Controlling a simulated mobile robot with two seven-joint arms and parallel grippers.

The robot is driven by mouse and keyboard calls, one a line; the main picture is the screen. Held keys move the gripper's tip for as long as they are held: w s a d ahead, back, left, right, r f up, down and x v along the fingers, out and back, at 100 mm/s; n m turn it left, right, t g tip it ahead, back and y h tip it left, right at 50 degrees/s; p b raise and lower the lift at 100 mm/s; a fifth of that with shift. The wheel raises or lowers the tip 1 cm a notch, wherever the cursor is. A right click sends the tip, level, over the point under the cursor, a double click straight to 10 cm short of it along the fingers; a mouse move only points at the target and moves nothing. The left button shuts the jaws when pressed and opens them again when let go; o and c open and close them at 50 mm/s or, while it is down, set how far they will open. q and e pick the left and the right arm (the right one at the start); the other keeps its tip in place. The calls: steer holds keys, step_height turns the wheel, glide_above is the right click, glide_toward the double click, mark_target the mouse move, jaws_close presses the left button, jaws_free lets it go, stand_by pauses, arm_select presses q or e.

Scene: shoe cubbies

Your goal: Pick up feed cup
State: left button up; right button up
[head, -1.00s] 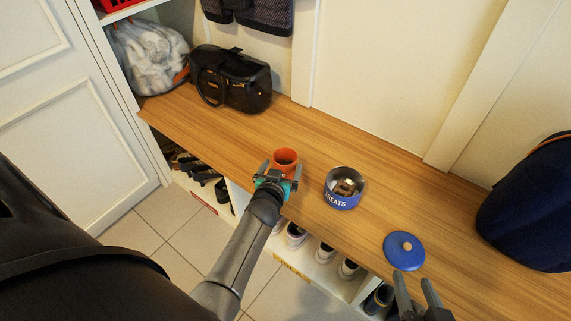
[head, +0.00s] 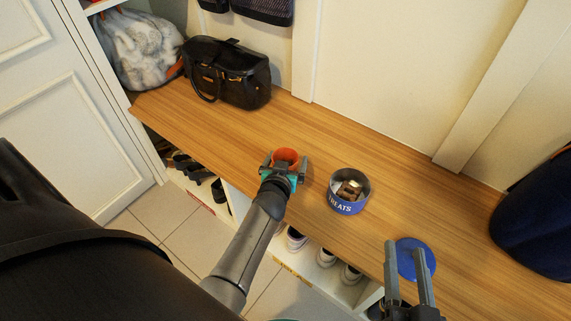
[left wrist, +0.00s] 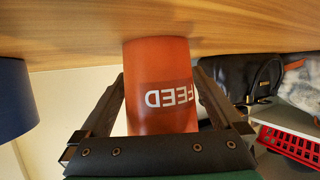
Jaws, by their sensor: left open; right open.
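The orange feed cup (head: 286,155) stands on the wooden bench top, near its front edge. In the left wrist view the cup (left wrist: 158,75) shows the word FEED upside down. My left gripper (head: 285,163) is open, with one finger on each side of the cup. A gap shows between the fingers and the cup's sides in the left wrist view. My right gripper (head: 404,248) is open and empty, in front of the blue lid. The cup's lower part is hidden by my left gripper in the head view.
A blue TREATS tin (head: 348,191) with treats inside stands right of the cup. A round blue lid (head: 418,257) lies further right. A black bag (head: 227,72) sits at the back left, and a navy backpack (head: 537,225) at the far right. Shoes fill the cubbies below.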

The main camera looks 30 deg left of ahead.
arm_select(q)
steer(key=shift+w, duration=0.1)
steer(key=c, duration=1.3)
